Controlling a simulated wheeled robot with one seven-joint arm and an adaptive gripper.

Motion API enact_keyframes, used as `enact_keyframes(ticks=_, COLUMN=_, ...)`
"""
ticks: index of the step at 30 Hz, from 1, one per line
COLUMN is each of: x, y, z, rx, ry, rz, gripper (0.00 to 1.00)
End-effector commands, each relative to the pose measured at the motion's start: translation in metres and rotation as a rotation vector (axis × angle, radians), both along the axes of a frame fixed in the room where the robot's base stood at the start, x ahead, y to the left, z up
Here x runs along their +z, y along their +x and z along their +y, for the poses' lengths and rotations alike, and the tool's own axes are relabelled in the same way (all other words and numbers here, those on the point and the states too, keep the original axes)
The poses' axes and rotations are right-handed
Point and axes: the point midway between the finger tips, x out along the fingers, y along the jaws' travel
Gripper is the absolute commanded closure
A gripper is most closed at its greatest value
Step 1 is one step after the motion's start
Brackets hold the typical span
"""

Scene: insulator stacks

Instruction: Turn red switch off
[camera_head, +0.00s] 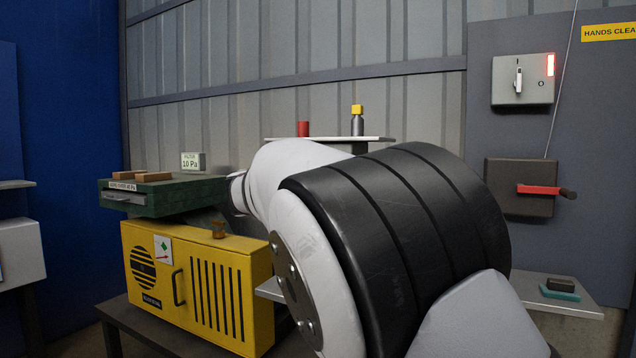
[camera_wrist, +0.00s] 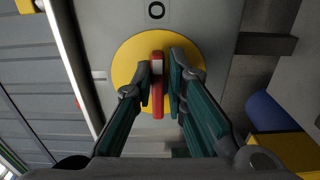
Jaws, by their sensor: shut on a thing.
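The red switch (camera_wrist: 157,107) is a narrow red handle with a white mark near its upper end. It sits on a round yellow disc (camera_wrist: 127,62) on a grey panel in the wrist view. The handle lies upright in that picture, its white-marked end towards a black "O" (camera_wrist: 156,10) on the panel. My gripper (camera_wrist: 160,80) has one finger on each side of the handle and is shut on it. In the head view my arm hides the gripper and this switch.
In the head view, a yellow cabinet (camera_head: 235,300) with a dark green box (camera_head: 200,196) on top stands at the left. At the right, a wall panel (camera_head: 580,130) carries a pale switch box (camera_head: 508,93) with a red light and a dark box with a red lever (camera_head: 540,189).

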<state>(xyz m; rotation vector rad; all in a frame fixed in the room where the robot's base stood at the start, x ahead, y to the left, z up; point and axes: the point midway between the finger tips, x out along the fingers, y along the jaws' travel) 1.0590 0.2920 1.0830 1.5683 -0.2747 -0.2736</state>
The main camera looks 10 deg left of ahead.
Motion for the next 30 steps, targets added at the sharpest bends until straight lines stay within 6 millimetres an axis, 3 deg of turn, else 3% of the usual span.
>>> enact_keyframes(ticks=1, x=0.008, y=-0.001, z=0.001, rx=0.005, ry=0.004, rz=-0.012, gripper=1.0)
enact_keyframes(ticks=5, x=0.008, y=-0.001, z=0.001, rx=0.005, ry=0.004, rz=-0.012, gripper=1.0)
enact_keyframes(ticks=6, x=0.008, y=-0.001, z=0.001, rx=0.005, ry=0.004, rz=-0.012, gripper=0.78)
enact_keyframes(ticks=7, x=0.007, y=-0.001, z=0.001, rx=0.005, ry=0.003, rz=-0.011, gripper=0.71)
enact_keyframes(ticks=20, x=0.002, y=-0.008, z=0.004, rx=0.003, ry=0.0, rz=-0.002, gripper=0.7)
enact_keyframes(ticks=30, x=0.003, y=-0.068, z=0.026, rx=0.006, ry=0.003, rz=-0.004, gripper=0.7)
